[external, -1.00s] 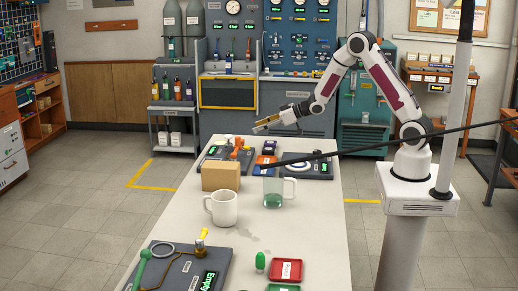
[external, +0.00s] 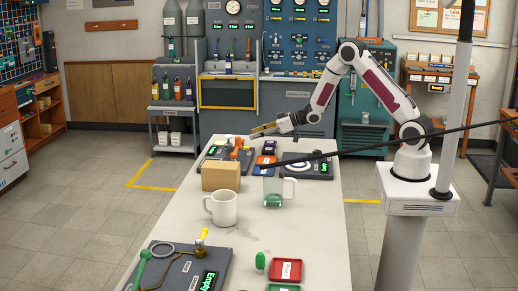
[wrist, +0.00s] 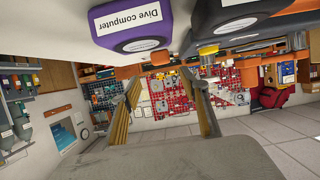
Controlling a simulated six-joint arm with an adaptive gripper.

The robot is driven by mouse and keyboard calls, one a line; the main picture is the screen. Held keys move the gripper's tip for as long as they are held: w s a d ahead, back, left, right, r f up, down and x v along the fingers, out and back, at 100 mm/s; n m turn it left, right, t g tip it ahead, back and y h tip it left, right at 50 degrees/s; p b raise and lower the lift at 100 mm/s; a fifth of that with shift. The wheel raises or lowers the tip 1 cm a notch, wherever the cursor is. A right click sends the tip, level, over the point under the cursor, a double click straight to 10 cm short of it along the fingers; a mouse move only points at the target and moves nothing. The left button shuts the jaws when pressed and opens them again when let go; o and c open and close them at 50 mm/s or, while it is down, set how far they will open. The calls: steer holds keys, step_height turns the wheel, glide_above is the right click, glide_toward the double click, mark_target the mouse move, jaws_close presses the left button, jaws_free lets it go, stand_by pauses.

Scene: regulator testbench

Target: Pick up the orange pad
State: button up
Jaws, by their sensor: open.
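My gripper (external: 262,131) is open and empty, held level above the far end of the table. In the wrist view its two fingers (wrist: 165,102) stand apart with nothing between them. That view is upside down, with the tabletop along the top. An orange piece (wrist: 285,27), which may be the orange pad, lies at its upper right, beside a purple case labelled "Dive computer" (wrist: 130,22). In the external view, small orange and blue items (external: 266,160) lie below and slightly right of the fingertips. Which orange piece is the pad I cannot tell for certain.
A cardboard box (external: 221,176), a white mug (external: 221,208) and a clear greenish jug (external: 273,192) stand on the table nearer the camera. Dark boards with parts (external: 310,169) flank the far end. A red tray (external: 286,270) lies at the front. The table's middle is mostly clear.

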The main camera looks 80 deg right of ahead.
mark_target(242, 140)
steer(key=shift+w+f, duration=0.25)
steer(key=shift+w, duration=0.25)
steer(key=shift+a+f+x, duration=0.1)
steer(key=shift+f+x, duration=0.05)
steer(key=shift+x, duration=0.75)
steer(key=shift+a+f+x, duration=0.1)
steer(key=shift+f+x, duration=0.05)
steer(key=shift+x, duration=0.75)
steer(key=shift+w+f, duration=0.3)
steer(key=shift+w, duration=0.35)
steer(key=c, duration=1)
